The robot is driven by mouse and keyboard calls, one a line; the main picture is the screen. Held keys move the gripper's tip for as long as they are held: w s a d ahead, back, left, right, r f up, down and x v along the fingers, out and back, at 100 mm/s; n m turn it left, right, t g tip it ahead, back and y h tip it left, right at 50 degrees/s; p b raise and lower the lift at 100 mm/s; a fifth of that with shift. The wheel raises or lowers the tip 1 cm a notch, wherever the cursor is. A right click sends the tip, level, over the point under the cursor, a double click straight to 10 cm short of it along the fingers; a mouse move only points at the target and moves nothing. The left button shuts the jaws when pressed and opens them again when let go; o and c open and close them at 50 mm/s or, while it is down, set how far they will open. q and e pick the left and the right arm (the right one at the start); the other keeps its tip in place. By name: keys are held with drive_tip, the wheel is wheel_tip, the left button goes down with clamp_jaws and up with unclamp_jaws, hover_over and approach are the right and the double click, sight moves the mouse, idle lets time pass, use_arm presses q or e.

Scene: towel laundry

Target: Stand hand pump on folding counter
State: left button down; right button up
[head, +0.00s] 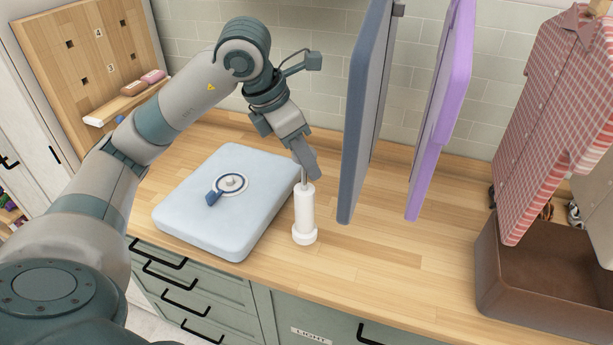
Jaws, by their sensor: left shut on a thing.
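The white hand pump (305,212) is upright at the middle of the wooden folding counter (375,265), near its front edge. Its wider base appears at or just above the counter top; I cannot tell whether it touches. My left gripper (306,176) is at the top of the pump, shut on it from above, and its fingers hide the pump's upper end. My right gripper is not in view.
A pale blue padded slab (225,242) with a round valve lies left of the pump. A dark blue panel (363,120) and a purple panel (442,110) hang close on the right. A brown bin (545,300) stands at the right under a hanging checked shirt (553,120). Counter between is clear.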

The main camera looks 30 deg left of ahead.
sight(309, 188)
use_arm(q)
drive_tip(key=shift+f, duration=0.9)
drive_tip(key=shift+f+p, duration=0.65)
drive_tip(key=shift+f, duration=1.05)
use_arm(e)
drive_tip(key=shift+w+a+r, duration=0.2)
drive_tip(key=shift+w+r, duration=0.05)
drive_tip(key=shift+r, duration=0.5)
use_arm(q)
drive_tip(key=shift+f, duration=0.2)
drive_tip(key=c, duration=1.2)
unclamp_jaws()
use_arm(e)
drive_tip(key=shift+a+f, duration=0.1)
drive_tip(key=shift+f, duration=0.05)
